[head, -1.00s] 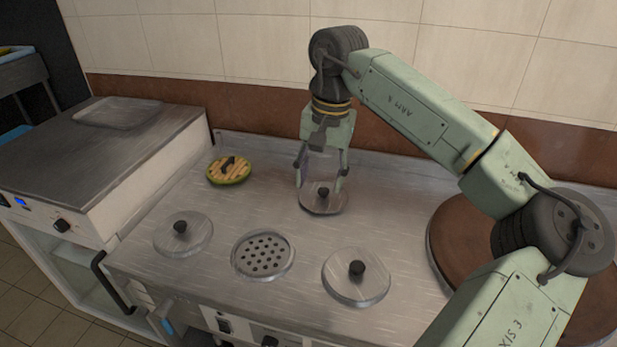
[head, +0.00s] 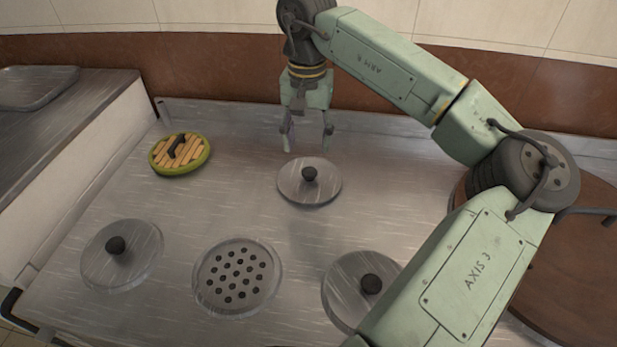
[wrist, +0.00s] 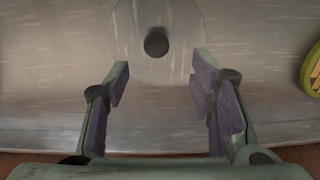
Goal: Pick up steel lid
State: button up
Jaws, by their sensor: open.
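A round steel lid (head: 292,185) with a black knob lies flat at the back middle of the steel counter. It also shows in the wrist view (wrist: 130,45), its knob just beyond the fingertips and roughly centred between them. My gripper (head: 308,147) is open and empty, on the wall side of this lid and apart from its knob. The wrist view shows the open fingers (wrist: 160,66) with purple pads. Two similar steel lids lie nearer the front, one at left (head: 135,268) and one at right (head: 342,280), the latter partly covered by my arm.
A perforated steel disc (head: 215,262) sits between the front lids. A green-rimmed slatted wooden lid (head: 165,158) lies at back left. A large brown round lid (head: 560,265) is at right, partly behind my arm. The wall (head: 180,60) runs close behind. Bare counter separates the lids.

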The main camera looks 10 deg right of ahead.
aim_at(309, 171)
jog(key=f, duration=0.2)
jog(key=f+p, duration=0.1)
jog(key=f, duration=0.2)
jog(key=f+p, duration=0.1)
jog(key=f, duration=0.1)
jog(key=shift+s+d+f, duration=0.1)
jog(key=shift+s+f, duration=0.15)
jog(key=shift+f, duration=0.15)
jog(key=shift+c, duration=0.6)
grip_shut()
